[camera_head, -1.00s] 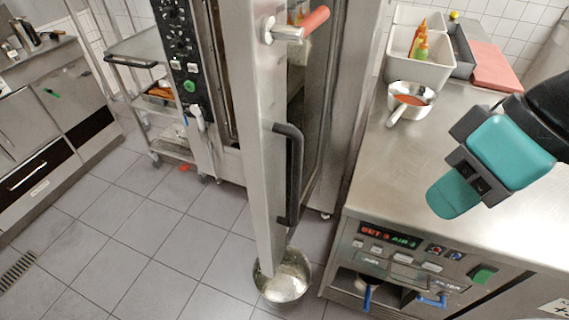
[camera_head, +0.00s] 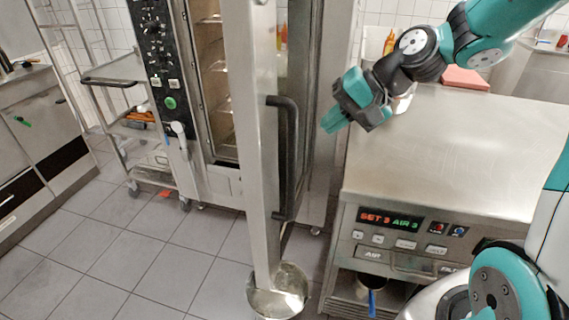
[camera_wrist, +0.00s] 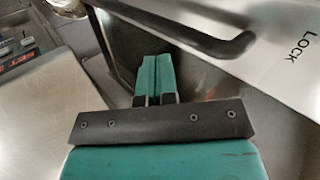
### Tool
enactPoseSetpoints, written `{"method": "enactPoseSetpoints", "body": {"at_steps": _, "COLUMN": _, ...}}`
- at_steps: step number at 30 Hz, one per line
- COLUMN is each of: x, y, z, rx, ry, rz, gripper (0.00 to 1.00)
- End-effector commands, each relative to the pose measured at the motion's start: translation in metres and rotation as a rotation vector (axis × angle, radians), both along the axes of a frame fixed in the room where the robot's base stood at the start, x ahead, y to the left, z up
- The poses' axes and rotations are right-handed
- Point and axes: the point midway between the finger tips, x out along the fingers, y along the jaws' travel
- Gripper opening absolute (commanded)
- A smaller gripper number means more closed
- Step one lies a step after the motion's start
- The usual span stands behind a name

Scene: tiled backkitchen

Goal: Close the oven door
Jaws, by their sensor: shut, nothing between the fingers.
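The oven door (camera_head: 252,110) stands wide open, seen nearly edge-on in the head view, with its black bar handle (camera_head: 287,160) on the right side. The oven interior (camera_head: 214,75) with racks shows behind it on the left. My gripper (camera_head: 330,123) is shut and empty, to the right of the door, a little apart from the handle and above the left edge of the counter. In the wrist view the fingers (camera_wrist: 155,80) are together, with the door handle (camera_wrist: 190,35) ahead of them and a white door face marked LOCK (camera_wrist: 290,60) at right.
A steel counter (camera_head: 450,140) with a control panel (camera_head: 400,228) is right of the door. A metal bowl (camera_head: 280,300) is on the floor by the door's lower end. A wheeled rack (camera_head: 120,85) stands left of the oven. The tiled floor (camera_head: 120,250) at left is clear.

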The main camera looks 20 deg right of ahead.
Motion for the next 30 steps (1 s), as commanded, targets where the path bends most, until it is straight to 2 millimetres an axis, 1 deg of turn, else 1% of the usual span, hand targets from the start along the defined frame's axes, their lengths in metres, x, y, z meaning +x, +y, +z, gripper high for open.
{"method": "enactPoseSetpoints", "body": {"at_steps": 1, "x": 0.010, "y": -0.017, "z": -0.017, "rx": 0.037, "ry": 0.008, "rz": -0.070, "gripper": 0.00}}
{"method": "enactPoseSetpoints", "body": {"at_steps": 3, "x": 0.017, "y": -0.030, "z": -0.022, "rx": 0.072, "ry": 0.011, "rz": -0.129, "gripper": 0.00}}
{"method": "enactPoseSetpoints", "body": {"at_steps": 5, "x": 0.022, "y": -0.034, "z": -0.024, "rx": 0.088, "ry": 0.013, "rz": -0.155, "gripper": 0.00}}
{"method": "enactPoseSetpoints", "body": {"at_steps": 7, "x": 0.025, "y": -0.033, "z": -0.027, "rx": 0.095, "ry": 0.014, "rz": -0.165, "gripper": 0.00}}
{"method": "enactPoseSetpoints", "body": {"at_steps": 11, "x": 0.033, "y": -0.020, "z": -0.039, "rx": 0.094, "ry": 0.016, "rz": -0.159, "gripper": 0.00}}
{"method": "enactPoseSetpoints", "body": {"at_steps": 21, "x": 0.066, "y": 0.023, "z": -0.088, "rx": 0.092, "ry": 0.015, "rz": -0.156, "gripper": 0.00}}
{"method": "enactPoseSetpoints", "body": {"at_steps": 22, "x": 0.068, "y": 0.026, "z": -0.089, "rx": 0.091, "ry": 0.015, "rz": -0.156, "gripper": 0.00}}
{"method": "enactPoseSetpoints", "body": {"at_steps": 23, "x": 0.072, "y": 0.031, "z": -0.086, "rx": 0.090, "ry": 0.011, "rz": -0.155, "gripper": 0.00}}
{"method": "enactPoseSetpoints", "body": {"at_steps": 25, "x": 0.079, "y": 0.039, "z": -0.086, "rx": 0.090, "ry": 0.012, "rz": -0.155, "gripper": 0.00}}
{"method": "enactPoseSetpoints", "body": {"at_steps": 30, "x": 0.088, "y": 0.051, "z": -0.087, "rx": 0.089, "ry": 0.012, "rz": -0.158, "gripper": 0.00}}
